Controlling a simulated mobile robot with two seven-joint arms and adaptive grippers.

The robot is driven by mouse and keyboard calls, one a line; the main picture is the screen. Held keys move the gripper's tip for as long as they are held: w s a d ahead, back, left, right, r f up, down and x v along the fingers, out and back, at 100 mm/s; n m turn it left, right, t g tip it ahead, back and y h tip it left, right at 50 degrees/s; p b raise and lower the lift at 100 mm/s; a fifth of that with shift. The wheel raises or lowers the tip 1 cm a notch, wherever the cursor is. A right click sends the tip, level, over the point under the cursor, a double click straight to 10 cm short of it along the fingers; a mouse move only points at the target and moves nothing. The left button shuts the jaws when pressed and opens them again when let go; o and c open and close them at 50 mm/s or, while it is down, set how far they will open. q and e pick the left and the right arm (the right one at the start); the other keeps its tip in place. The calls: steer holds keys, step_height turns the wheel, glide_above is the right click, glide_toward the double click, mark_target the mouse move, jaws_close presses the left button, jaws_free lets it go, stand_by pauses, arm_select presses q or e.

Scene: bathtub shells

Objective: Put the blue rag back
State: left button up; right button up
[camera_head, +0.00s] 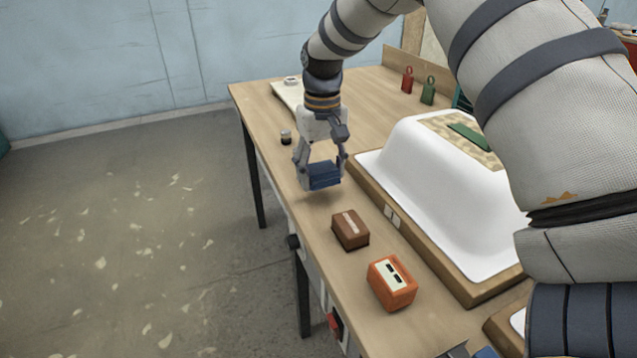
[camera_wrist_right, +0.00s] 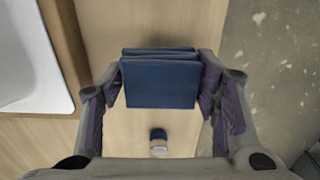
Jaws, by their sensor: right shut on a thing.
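The blue rag (camera_head: 322,176) is a folded dark blue block in the head view. My right gripper (camera_head: 321,173) is shut on it, with one finger on each side. In the right wrist view the rag (camera_wrist_right: 160,80) sits between the two fingers of the gripper (camera_wrist_right: 162,85), its folded layers showing along one edge. It appears to be held above the bench, left of the white tub shell; the exact height is hard to tell. My left gripper does not show in the head view.
A brown block (camera_head: 350,230) and an orange box (camera_head: 392,283) stand on the near bench. The white tub shell (camera_head: 420,170) on its wooden base lies right of the gripper. A small dark jar (camera_head: 286,137) stands near the left edge. Red (camera_head: 407,80) and green (camera_head: 428,90) tags stand behind.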

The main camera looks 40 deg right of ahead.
mark_target(321, 184)
steer(key=shift+w+d+f, duration=0.15)
steer(key=shift+f, duration=1.7)
steer(key=o, duration=1.1)
step_height(321, 184, up, 12)
steer(key=shift+r, duration=0.15)
